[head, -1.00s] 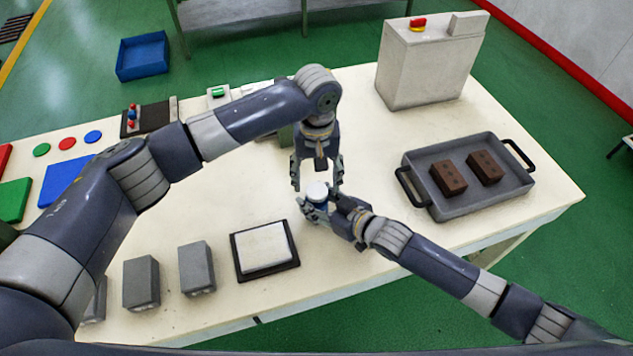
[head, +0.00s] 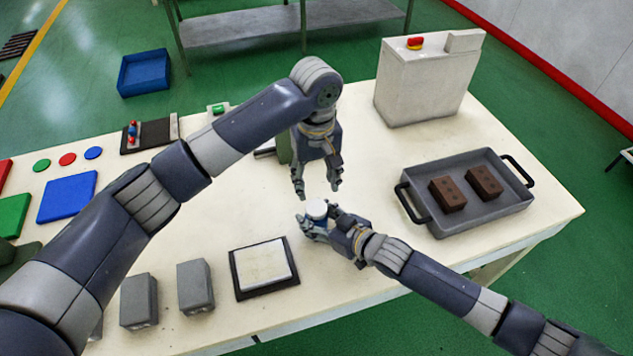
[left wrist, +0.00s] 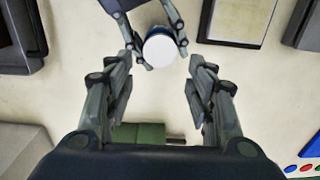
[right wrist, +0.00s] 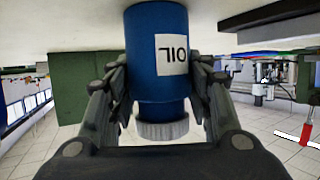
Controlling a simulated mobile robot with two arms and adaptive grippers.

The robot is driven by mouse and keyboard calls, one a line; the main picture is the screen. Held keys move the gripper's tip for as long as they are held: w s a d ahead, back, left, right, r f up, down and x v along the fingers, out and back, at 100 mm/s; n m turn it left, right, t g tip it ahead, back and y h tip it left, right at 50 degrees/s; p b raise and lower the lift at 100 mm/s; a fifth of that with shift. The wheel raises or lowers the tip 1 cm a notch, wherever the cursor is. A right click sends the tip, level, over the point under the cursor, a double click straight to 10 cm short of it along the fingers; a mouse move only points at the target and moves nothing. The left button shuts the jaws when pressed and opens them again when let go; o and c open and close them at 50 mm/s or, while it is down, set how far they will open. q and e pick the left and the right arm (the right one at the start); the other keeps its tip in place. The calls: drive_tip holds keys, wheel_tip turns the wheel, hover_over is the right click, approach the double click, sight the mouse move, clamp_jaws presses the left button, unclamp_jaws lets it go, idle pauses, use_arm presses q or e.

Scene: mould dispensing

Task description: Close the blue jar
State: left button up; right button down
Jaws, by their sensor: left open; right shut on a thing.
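The blue jar (right wrist: 157,40) stands upright on the table, labelled OIL; the right wrist view shows it upside down. A white ribbed lid (head: 317,208) sits on the jar's neck, and it also shows in the left wrist view (left wrist: 160,48). I cannot tell how tight it is. My right gripper (right wrist: 158,75) is shut on the jar's body, one finger on each side. My left gripper (head: 317,191) is open and empty just above the lid, pointing down. In the left wrist view the lid lies beyond and between its fingertips (left wrist: 164,60).
A grey tray (head: 440,226) with two brown blocks stands to the right. A grey box with a red knob (head: 428,85) is behind it. A black-framed white plate (head: 264,264) and grey blocks (head: 195,286) lie at front left. Coloured discs (head: 67,160) lie far left.

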sight(316, 207)
use_arm(q)
drive_tip(key=shift+f, duration=4.05)
drive_tip(key=c, duration=0.9)
drive_tip(key=shift+m, duration=1.7)
